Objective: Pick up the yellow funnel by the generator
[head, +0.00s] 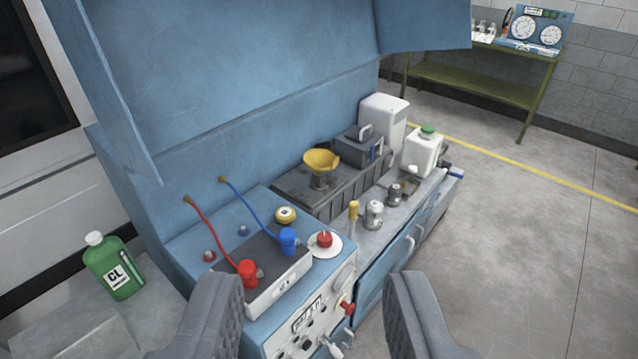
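The yellow funnel (321,160) sits on a small dark fitting on top of a dark ribbed unit (345,187), inside the recess of the blue cabinet. I cannot tell for certain whether that ribbed unit is the generator. My gripper (312,300) shows at the bottom of the picture with its two grey fingers wide apart and nothing between them. It is nearer to me than the funnel, and the funnel lies well beyond the fingertips, roughly in line with the gap. The funnel is fully in view.
A control box (280,285) with red and blue connectors and hoses stands before the funnel. Right of it are a yellow-handled tool (353,210), metal fittings (373,214) and a white green-capped jug (423,152). The blue hood (230,80) overhangs behind. Floor at right is clear.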

